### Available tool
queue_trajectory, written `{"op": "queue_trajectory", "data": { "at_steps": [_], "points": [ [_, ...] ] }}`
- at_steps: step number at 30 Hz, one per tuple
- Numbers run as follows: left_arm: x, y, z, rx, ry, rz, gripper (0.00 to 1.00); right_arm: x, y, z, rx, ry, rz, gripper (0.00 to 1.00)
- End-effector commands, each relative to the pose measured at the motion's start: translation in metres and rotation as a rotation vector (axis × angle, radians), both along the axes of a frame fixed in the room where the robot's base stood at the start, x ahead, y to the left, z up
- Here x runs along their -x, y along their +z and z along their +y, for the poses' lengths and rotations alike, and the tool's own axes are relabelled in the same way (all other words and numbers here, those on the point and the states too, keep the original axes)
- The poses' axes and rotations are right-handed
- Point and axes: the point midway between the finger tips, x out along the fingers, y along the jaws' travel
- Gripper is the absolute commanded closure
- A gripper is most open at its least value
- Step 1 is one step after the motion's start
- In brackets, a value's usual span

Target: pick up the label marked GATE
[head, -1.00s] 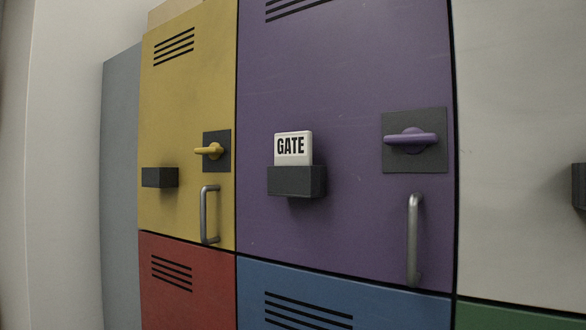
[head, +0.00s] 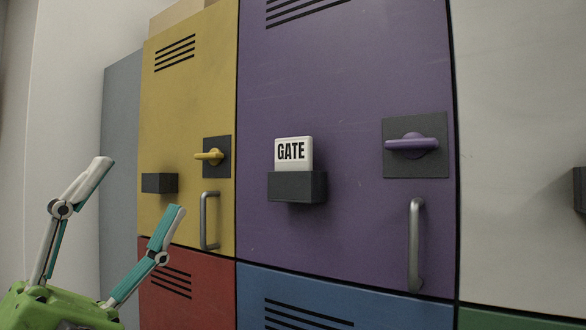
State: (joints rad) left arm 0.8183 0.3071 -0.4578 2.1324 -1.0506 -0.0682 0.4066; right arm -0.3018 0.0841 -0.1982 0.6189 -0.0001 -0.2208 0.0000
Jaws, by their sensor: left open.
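The white label marked GATE (head: 293,153) stands upright in a dark holder (head: 297,187) on the purple locker door (head: 345,90). Its lower part is hidden inside the holder. My left gripper (head: 140,186) is at the lower left of the head view, with its two fingers spread and nothing between them. It is to the left of the label and lower, in front of the yellow and red doors as seen here. My right gripper is not in view.
The purple door has a turn handle (head: 412,146) and a metal pull (head: 415,244) right of the label. The yellow door (head: 190,100) has an empty-looking dark holder (head: 160,183), a turn handle (head: 209,156) and a metal pull (head: 209,221). Blue and red doors are below.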

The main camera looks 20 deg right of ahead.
Motion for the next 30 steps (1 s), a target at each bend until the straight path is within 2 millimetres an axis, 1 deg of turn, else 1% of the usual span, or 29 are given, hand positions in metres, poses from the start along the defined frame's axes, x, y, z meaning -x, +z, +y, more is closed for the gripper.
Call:
{"op": "queue_trajectory", "data": {
  "at_steps": [1, 2, 3, 6, 9, 12, 14, 16, 18, 21, 24, 26, 28, 30],
  "points": [
    [0.023, 0.019, -0.022, -0.099, 0.001, -0.117, 0.39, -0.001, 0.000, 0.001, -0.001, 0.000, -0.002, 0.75],
    [0.035, 0.026, -0.036, -0.160, 0.005, -0.177, 0.39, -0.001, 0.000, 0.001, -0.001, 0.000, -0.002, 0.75],
    [0.049, 0.032, -0.053, -0.242, 0.012, -0.254, 0.39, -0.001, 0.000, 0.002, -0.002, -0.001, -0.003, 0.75],
    [0.075, 0.038, -0.091, -0.457, 0.058, -0.425, 0.39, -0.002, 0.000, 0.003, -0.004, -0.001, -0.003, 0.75],
    [0.086, 0.037, -0.120, -0.676, 0.138, -0.562, 0.39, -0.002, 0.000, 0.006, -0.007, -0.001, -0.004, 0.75],
    [0.083, 0.035, -0.136, -0.895, 0.258, -0.662, 0.39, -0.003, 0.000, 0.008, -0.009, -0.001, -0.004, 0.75],
    [0.075, 0.038, -0.139, -1.016, 0.346, -0.698, 0.39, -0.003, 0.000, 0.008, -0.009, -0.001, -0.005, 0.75],
    [0.063, 0.044, -0.135, -1.140, 0.457, -0.719, 0.39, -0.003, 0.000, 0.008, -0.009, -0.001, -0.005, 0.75],
    [0.052, 0.053, -0.127, -1.241, 0.563, -0.722, 0.39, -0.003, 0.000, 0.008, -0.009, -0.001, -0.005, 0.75],
    [0.039, 0.068, -0.112, -1.344, 0.696, -0.705, 0.39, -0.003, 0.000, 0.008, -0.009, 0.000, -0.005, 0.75],
    [0.032, 0.079, -0.099, -1.402, 0.787, -0.682, 0.39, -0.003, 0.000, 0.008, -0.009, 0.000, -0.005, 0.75],
    [0.029, 0.084, -0.094, -1.420, 0.819, -0.671, 0.39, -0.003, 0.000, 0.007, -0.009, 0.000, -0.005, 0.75],
    [0.025, 0.087, -0.094, -1.434, 0.838, -0.663, 0.39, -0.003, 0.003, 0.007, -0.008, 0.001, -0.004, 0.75],
    [0.019, 0.089, -0.100, -1.439, 0.843, -0.660, 0.39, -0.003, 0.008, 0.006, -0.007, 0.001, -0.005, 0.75]
  ]
}}
